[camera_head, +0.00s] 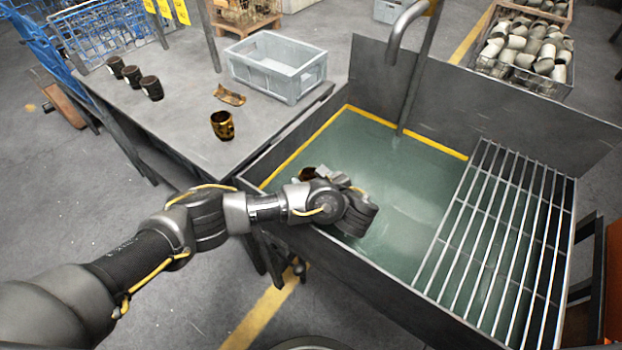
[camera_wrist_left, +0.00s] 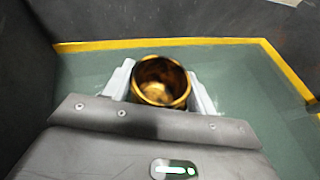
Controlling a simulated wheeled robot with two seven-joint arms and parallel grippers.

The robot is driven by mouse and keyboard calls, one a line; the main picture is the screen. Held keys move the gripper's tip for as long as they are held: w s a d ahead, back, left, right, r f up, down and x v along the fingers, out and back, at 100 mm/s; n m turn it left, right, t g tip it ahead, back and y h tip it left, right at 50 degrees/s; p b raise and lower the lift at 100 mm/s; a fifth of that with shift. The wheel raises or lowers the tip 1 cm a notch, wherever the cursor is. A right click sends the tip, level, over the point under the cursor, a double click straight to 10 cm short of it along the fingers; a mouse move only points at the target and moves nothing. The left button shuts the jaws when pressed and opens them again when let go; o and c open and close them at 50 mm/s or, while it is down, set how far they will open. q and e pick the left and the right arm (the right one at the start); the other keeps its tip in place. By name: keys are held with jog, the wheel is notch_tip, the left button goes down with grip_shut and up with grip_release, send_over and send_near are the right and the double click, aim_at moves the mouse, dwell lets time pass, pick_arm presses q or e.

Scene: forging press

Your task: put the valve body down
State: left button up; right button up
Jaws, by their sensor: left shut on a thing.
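My left gripper (camera_wrist_left: 160,92) is shut on a valve body (camera_wrist_left: 160,82), a short hollow cylinder with a golden-brown, shiny inside. Its open end faces the left wrist camera, between the two pale fingers. In the head view my left gripper (camera_head: 335,178) is over the near left part of the green-water tank (camera_head: 375,150). Only a small brown bit of the held valve body (camera_head: 309,173) shows there, mostly hidden by my wrist. I cannot tell whether it touches the water. My right gripper is not in view.
A bar grating (camera_head: 500,240) covers the tank's right side; a curved pipe (camera_head: 398,35) rises behind. The table (camera_head: 185,120) left of it carries a golden cup-shaped part (camera_head: 222,125), a curved piece (camera_head: 229,95), three dark cylinders (camera_head: 132,75) and a grey crate (camera_head: 278,65).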

pick_arm(q)
jog(key=shift+f, duration=0.55)
jog(key=o, duration=1.3)
jog(key=shift+c, duration=0.2)
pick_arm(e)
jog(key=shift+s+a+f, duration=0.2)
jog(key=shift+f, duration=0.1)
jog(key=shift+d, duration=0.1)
pick_arm(q)
jog(key=shift+r, duration=0.45)
jog(key=p, duration=0.1)
jog(key=s+r+p, duration=0.1)
jog(key=shift+d+r+p, duration=0.25)
jog(key=shift+d+p, duration=0.05)
jog(key=p+v, duration=0.6)
jog(key=shift+f+p, duration=0.3)
jog(key=shift+f, duration=0.05)
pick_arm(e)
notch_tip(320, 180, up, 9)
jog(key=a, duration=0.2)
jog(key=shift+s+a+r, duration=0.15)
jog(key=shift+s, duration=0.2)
